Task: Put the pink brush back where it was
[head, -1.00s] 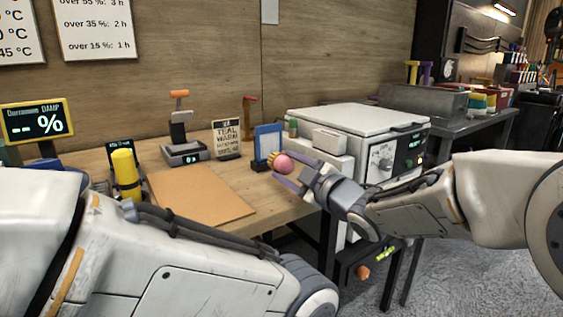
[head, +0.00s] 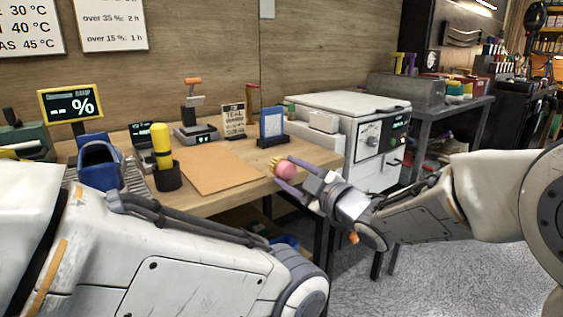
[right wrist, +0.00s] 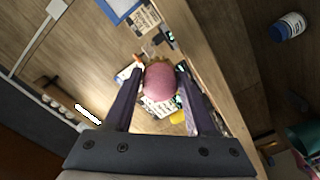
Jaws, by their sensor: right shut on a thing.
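The pink brush (head: 285,171) has a round pink grip and a yellow bristle end. My right gripper (head: 283,179) is shut on it and holds it in front of the bench's front edge, apart from the tabletop as far as I can tell. In the right wrist view the pink brush (right wrist: 160,82) sits between the two dark fingers, with yellow bristles at its far end. A black cup (head: 167,178) with a yellow-handled tool (head: 161,142) stands on the bench. My left arm crosses the lower left, but its gripper is out of view.
A brown mat (head: 210,168) lies on the bench, mostly bare. A blue sneaker (head: 98,163), a humidity display (head: 72,104), a small scale (head: 194,134) and a blue framed card (head: 271,126) stand around it. A white machine (head: 345,110) is at the right.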

